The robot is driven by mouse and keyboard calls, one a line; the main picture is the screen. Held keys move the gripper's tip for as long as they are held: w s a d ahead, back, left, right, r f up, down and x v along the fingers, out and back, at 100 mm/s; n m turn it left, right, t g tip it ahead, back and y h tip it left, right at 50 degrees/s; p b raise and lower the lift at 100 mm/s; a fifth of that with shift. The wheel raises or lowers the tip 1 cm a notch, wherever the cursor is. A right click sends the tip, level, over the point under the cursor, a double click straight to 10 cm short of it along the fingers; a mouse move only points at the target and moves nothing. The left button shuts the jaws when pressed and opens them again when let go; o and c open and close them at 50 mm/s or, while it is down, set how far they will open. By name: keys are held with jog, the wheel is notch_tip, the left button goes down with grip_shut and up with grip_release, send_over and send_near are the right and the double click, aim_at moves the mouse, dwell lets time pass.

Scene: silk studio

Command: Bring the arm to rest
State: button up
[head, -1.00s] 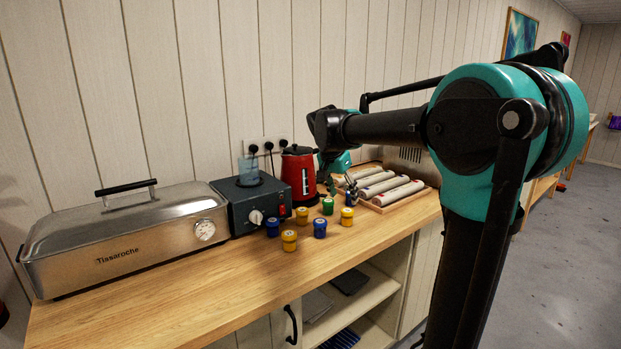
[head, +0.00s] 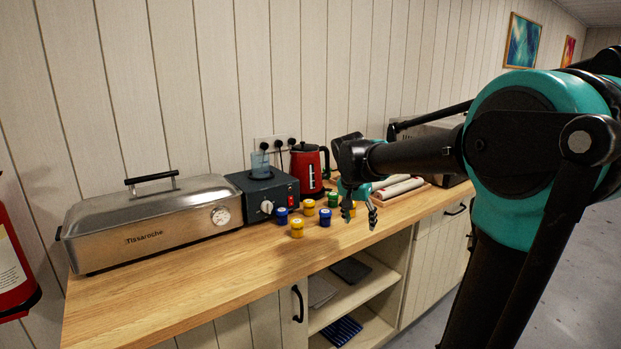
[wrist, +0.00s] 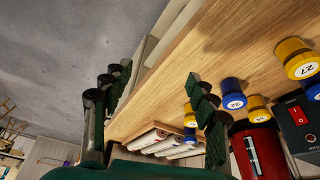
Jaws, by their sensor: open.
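My arm, teal and black, reaches in from the right of the head view. My gripper (head: 359,214) hangs from its end, open and empty, fingers pointing down near the counter's front edge. It appears just right of the small jars and partly hides a yellow one. In the wrist view, the dark green ribbed fingers stand apart with nothing between them. The wooden counter (head: 200,270) shows beyond them.
A steel steamer (head: 150,222), a grey heater box (head: 262,195), a red kettle (head: 307,170) and several blue, yellow and green jars (head: 297,228) stand on the counter. White rolls (head: 400,187) lie behind my gripper. A red extinguisher (head: 12,255) is at far left.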

jog(key=s+d+f+n+y, duration=0.1)
jog(key=s+d+f+n, duration=0.1)
jog(key=s+f, duration=0.7)
jog(key=s+d+f+n+t+y, duration=0.1)
jog(key=s+f+n, duration=0.3)
jog(key=s+f, duration=0.6)
jog(key=s+d, duration=0.1)
jog(key=s, duration=0.2)
jog(key=shift+s+d+f+n, duration=0.2)
jog(key=shift+s+d+n, duration=0.1)
jog(key=shift+n, duration=0.1)
